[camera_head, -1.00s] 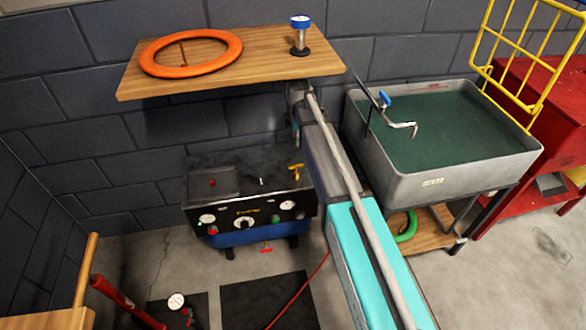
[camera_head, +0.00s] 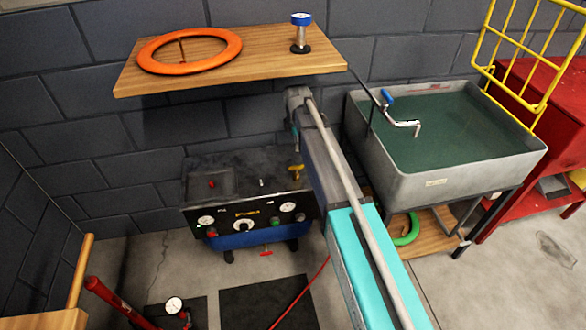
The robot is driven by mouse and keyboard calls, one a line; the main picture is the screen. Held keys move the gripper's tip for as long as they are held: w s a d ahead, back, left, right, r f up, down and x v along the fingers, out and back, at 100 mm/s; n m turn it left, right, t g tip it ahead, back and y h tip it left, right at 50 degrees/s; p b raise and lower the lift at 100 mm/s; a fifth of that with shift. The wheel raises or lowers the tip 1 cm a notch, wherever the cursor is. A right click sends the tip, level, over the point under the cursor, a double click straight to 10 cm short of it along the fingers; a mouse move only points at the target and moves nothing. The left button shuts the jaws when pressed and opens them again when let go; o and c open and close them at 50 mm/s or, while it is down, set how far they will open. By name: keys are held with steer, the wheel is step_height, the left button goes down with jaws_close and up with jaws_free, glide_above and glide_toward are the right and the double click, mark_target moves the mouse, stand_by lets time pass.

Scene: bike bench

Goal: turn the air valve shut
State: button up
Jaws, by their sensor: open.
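The black compressor unit (camera_head: 247,195) stands on the floor by the wall, with gauges and knobs on its front and a blue tank below. A small yellow valve handle (camera_head: 296,172) stands at the right end of its top. A small red handle (camera_head: 266,253) shows under the tank. I cannot tell from the picture alone which of these is the air valve. My gripper (camera_head: 295,136) is at the far end of my teal and grey arm, above the yellow handle and apart from it. It is small and partly hidden by my arm; it is open and nothing shows in it.
A wooden shelf (camera_head: 240,70) with an orange ring (camera_head: 189,50) and a blue-topped gauge (camera_head: 301,34) overhangs the compressor. A sink (camera_head: 425,185) stands right of my arm. A red hose (camera_head: 302,292) crosses the floor. A red pump (camera_head: 115,300) stands front left.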

mark_target(296, 166)
steer(key=shift+f+b, duration=5.4)
steer(key=shift+f, duration=0.3)
jaws_close()
